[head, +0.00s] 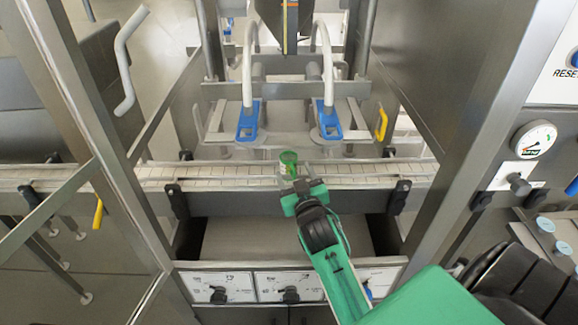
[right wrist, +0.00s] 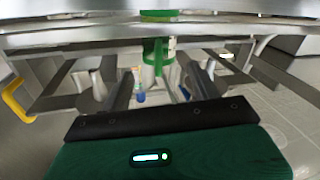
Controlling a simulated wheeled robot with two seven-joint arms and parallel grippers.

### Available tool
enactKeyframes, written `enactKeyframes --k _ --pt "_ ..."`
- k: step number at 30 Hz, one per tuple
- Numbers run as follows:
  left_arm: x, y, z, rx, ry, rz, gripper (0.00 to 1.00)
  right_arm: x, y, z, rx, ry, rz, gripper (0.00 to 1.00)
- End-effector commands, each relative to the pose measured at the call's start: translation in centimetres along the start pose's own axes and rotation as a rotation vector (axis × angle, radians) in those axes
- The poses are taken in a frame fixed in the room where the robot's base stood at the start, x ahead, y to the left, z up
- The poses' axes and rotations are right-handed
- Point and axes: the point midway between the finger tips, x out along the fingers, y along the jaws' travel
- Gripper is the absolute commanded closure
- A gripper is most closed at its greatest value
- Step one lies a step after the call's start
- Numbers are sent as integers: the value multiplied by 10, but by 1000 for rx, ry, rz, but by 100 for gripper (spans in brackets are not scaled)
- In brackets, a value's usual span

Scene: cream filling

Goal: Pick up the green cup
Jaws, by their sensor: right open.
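The green cup (head: 288,158) stands on the white conveyor belt in the head view, near the middle of the machine. My right gripper (head: 302,185) reaches in from the lower right and is open, just in front of the cup at the belt's near edge. The jaws do not appear closed on the cup. In the right wrist view a green shape (right wrist: 157,16) shows at the top centre by the metal edge; I cannot tell for sure that it is the cup. My left gripper is not in view.
The conveyor belt (head: 225,174) runs left to right, with a metal rail on its near side. Two blue-tipped filling nozzles (head: 248,122) (head: 327,120) hang behind the cup. Metal frame posts stand left and right. A control panel (head: 533,140) with a gauge is at the right.

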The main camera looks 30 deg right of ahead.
Motion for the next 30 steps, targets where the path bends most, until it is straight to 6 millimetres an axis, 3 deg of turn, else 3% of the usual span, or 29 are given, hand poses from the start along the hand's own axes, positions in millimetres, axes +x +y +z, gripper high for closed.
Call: enactKeyframes --k 12,22,29,30 --pt "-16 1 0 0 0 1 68 46 2 0 0 1 1 38" --pt "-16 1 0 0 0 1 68 53 2 2 1 0 1 38" --pt "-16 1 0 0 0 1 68 53 2 2 1 0 0 81" --pt "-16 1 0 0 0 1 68 53 2 2 1 0 0 81"
